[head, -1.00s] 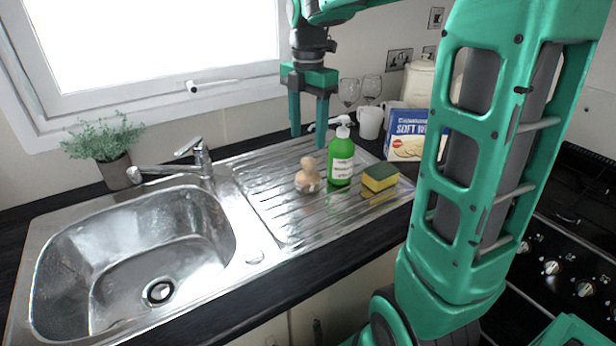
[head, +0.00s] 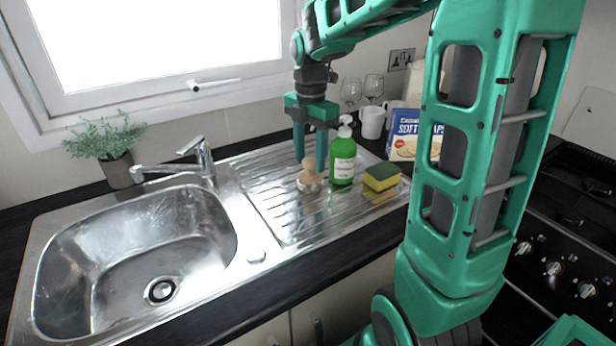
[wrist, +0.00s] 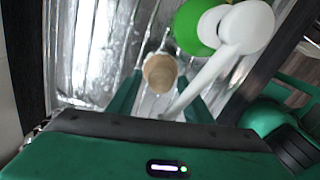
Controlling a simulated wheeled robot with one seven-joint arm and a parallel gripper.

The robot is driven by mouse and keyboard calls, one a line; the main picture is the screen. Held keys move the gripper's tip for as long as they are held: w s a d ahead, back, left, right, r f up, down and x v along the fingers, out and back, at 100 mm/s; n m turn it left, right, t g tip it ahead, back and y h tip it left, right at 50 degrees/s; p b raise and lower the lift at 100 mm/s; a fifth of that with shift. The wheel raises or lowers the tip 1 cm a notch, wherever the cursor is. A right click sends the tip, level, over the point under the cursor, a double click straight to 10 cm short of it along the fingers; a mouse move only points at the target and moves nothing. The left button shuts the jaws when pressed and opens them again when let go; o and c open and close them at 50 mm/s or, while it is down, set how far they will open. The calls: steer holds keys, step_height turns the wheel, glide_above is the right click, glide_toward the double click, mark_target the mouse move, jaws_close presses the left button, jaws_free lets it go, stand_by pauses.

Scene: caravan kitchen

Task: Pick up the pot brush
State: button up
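The pot brush (head: 309,183) stands upright on the ribbed steel drainer, its pale wooden knob on top and its bristles down. In the wrist view its round knob (wrist: 160,72) lies just beyond and between my fingertips. My gripper (head: 310,158) is open and points down, its fingers close around the top of the brush in the head view. The wrist view shows my gripper's fingers (wrist: 161,101) apart with nothing clamped between them. I cannot tell whether a finger touches the knob.
A green soap bottle (head: 342,164) with a white pump stands close on the right of the brush. A yellow and green sponge (head: 381,178) lies beyond it. The sink (head: 130,250) is at left. Mugs (head: 372,122), wine glasses (head: 351,92) and a blue box (head: 408,135) stand behind.

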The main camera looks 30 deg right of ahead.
jaws_close()
steer(key=shift+r, duration=0.15)
